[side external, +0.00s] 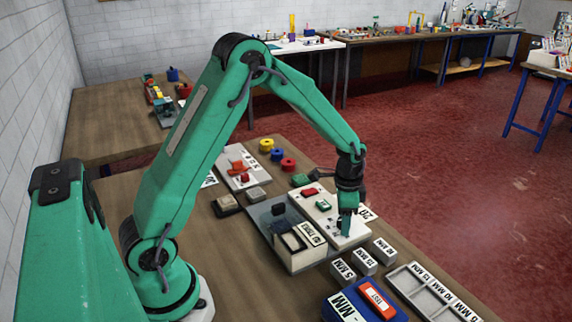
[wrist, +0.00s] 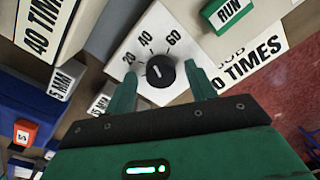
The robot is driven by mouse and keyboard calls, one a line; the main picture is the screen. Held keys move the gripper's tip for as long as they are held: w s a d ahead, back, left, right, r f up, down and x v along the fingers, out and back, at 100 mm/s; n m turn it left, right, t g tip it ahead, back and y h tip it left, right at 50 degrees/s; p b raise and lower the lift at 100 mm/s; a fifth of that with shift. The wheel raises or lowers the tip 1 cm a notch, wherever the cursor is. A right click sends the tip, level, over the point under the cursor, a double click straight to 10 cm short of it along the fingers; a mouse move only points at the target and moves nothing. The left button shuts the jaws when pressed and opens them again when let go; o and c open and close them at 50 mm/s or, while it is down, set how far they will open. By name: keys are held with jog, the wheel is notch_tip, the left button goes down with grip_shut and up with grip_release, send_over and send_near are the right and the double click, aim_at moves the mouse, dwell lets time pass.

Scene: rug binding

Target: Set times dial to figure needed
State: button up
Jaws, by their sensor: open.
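The times dial is a black round knob (wrist: 160,72) on a white plate (wrist: 127,45) marked 20, 40 and 60 in the wrist view. A small white mark shows on the knob; I cannot tell exactly which figure it points to. My gripper (wrist: 161,79) is open, with one green finger on each side of the knob; contact is not clear. In the side view my gripper (side external: 345,226) points down over the near end of the white panel (side external: 350,240), hiding the knob.
A green RUN button (wrist: 228,12) and a partly hidden label ending in TIMES (wrist: 248,62) are near the dial. A red button (side external: 310,191) is farther along the panel. Grey MM blocks (side external: 363,262), a labelled tray (side external: 425,290) and a blue box (side external: 350,306) stand nearby.

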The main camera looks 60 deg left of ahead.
jog(key=c, duration=1)
jog(key=shift+o, duration=0.2)
jog(key=shift+n, duration=0.4)
jog(key=n, duration=0.4)
jog(key=shift+d, duration=0.15)
jog(key=shift+n+g, duration=0.3)
jog(key=shift+n, duration=1.7)
jog(key=o, duration=1)
jog(key=shift+c, duration=0.2)
